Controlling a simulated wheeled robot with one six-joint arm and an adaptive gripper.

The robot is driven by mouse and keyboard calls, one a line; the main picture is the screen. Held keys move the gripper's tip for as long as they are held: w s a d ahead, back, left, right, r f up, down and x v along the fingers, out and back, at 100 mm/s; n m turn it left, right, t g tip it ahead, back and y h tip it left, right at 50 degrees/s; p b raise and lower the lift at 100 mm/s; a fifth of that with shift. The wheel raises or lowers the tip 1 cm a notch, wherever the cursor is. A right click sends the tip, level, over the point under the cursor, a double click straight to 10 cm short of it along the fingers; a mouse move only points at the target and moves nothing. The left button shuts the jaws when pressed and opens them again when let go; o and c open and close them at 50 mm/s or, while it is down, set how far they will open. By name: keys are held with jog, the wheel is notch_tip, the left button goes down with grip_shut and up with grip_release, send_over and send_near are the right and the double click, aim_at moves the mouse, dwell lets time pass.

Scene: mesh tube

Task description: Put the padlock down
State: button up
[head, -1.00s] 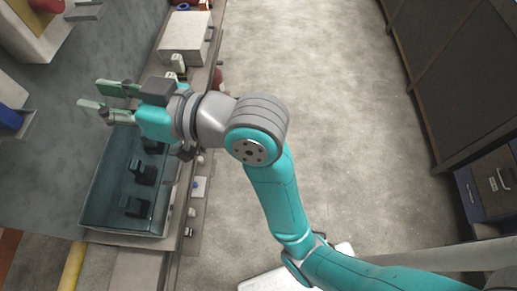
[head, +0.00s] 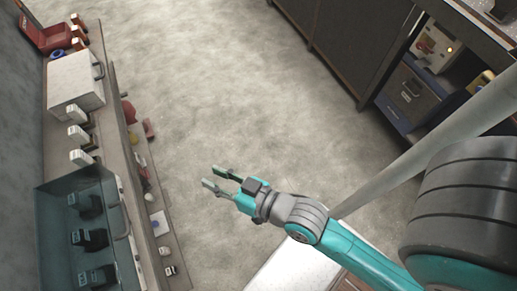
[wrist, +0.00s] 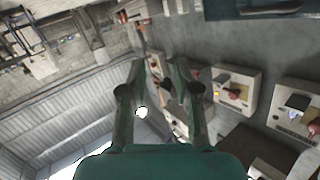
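My gripper (head: 214,178) is over the open floor in the head view, to the right of the bench and its lower ledge. Its two green fingers are spread, with a clear gap and no object seen between them. In the wrist view the fingers (wrist: 160,85) are also apart, with only background in the gap. I cannot make out a padlock for certain in either view. A small red thing (head: 128,112) lies on the lower ledge, but its shape is too small to tell.
A teal open-topped tray (head: 52,240) with several black devices stands on the bench at left. A white box (head: 76,82) and white switches (head: 76,134) stand beyond it. A dark cabinet (head: 345,45) is at upper right. The floor (head: 220,90) between is clear.

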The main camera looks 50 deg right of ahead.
jog(key=s+d+f+h, duration=0.1)
jog(key=s+d+h, duration=0.1)
jog(key=s, duration=0.8)
jog(key=s+d+f+h, duration=0.1)
jog(key=s+d, duration=0.4)
jog(key=s, duration=0.5)
jog(key=shift+f+g+h, duration=0.35)
jog(key=shift+g+h, duration=0.05)
